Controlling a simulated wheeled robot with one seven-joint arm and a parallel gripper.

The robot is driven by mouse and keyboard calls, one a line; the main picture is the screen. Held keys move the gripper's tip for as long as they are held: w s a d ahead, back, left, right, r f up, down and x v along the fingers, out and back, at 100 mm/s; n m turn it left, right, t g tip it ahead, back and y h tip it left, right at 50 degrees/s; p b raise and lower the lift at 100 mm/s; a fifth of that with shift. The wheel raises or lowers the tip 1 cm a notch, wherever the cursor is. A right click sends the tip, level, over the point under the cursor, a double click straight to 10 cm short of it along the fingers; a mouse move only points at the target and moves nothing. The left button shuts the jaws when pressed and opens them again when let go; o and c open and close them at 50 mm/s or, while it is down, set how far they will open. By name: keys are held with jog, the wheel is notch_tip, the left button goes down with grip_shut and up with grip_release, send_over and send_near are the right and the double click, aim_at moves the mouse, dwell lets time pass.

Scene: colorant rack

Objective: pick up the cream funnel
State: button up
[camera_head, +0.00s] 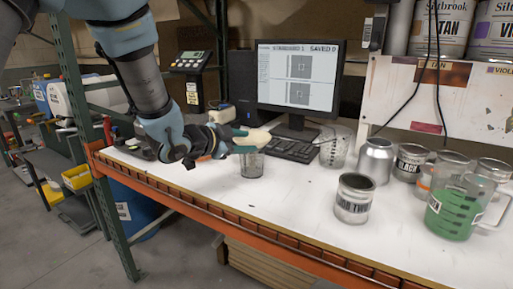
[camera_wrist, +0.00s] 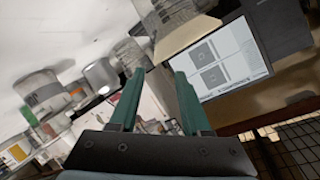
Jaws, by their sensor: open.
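The cream funnel (camera_head: 254,138) sits at the mouth of a small dark clear cup (camera_head: 251,163) on the white bench, in the middle of the head view. My gripper (camera_head: 238,139) is at the funnel's left side, with its fingers reaching toward it. In the wrist view my gripper (camera_wrist: 158,73) is open, with its two green fingers apart. A cream surface that looks like the funnel (camera_wrist: 187,38) lies just beyond the fingertips. I cannot tell whether the fingers touch it. The funnel's lower part is hidden.
A monitor (camera_head: 298,78) and keyboard (camera_head: 290,149) stand behind the funnel. To the right are a clear beaker (camera_head: 336,148), a labelled can (camera_head: 353,199), a silver can (camera_head: 376,161) and a green-filled jug (camera_head: 456,211). The bench front (camera_head: 240,225) is clear.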

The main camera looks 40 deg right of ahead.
aim_at(260, 142)
jog(key=shift+p+x, duration=1.55)
jog(key=shift+x, duration=2.05)
jog(key=shift+s+f, duration=0.1)
jog(key=shift+f, duration=0.05)
jog(key=shift+c, duration=0.2)
grip_shut()
